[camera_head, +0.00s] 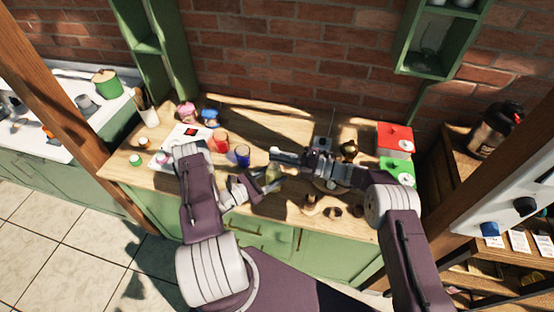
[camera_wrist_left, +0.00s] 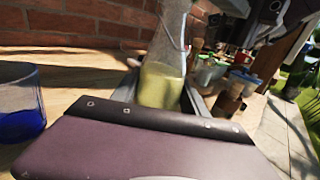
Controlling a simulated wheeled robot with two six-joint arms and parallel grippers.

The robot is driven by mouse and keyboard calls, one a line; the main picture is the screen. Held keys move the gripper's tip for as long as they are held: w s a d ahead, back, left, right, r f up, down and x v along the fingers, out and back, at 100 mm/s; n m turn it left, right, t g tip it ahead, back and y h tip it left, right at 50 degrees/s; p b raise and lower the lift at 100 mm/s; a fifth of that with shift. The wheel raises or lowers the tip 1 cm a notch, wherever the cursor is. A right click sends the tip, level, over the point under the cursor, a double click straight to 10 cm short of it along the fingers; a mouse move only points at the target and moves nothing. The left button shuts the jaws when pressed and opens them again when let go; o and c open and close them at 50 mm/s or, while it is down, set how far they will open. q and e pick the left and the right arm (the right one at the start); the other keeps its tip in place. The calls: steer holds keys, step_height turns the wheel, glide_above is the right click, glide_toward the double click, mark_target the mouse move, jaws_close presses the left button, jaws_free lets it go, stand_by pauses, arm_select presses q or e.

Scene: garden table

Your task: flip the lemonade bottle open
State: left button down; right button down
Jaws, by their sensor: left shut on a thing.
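The lemonade bottle (camera_wrist_left: 163,84) is clear glass with pale yellow liquid in its lower part. It stands roughly upright between the fingers of my left gripper (camera_wrist_left: 160,98), which is shut on its lower body. The bottle's top is cut off in the left wrist view. In the head view the bottle (camera_head: 274,172) is small and partly hidden by my grippers. My right gripper (camera_head: 273,154) reaches in from the right, with its fingertips close to the bottle's upper end. Whether they touch it or are open cannot be made out.
A blue cup (camera_head: 242,156) and a red cup (camera_head: 221,142) stand left of the bottle. A red box (camera_head: 395,138) and a green box (camera_head: 398,170) are at the table's right end. Small brown items (camera_head: 311,203) stand near the front edge. A brick wall is behind.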

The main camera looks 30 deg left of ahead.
arm_select(q)
steer(key=shift+s+d+f, duration=0.1)
steer(key=shift+d, duration=0.05)
arm_select(e)
steer(key=shift+w+r, duration=0.35)
steer(key=shift+w, duration=0.05)
steer(key=shift+w, duration=0.1)
steer(key=shift+w+a+r, duration=0.1)
steer(key=shift+w+r, duration=0.05)
steer(key=shift+w, duration=0.15)
steer(key=shift+s, duration=0.1)
steer(key=shift+r, duration=0.4)
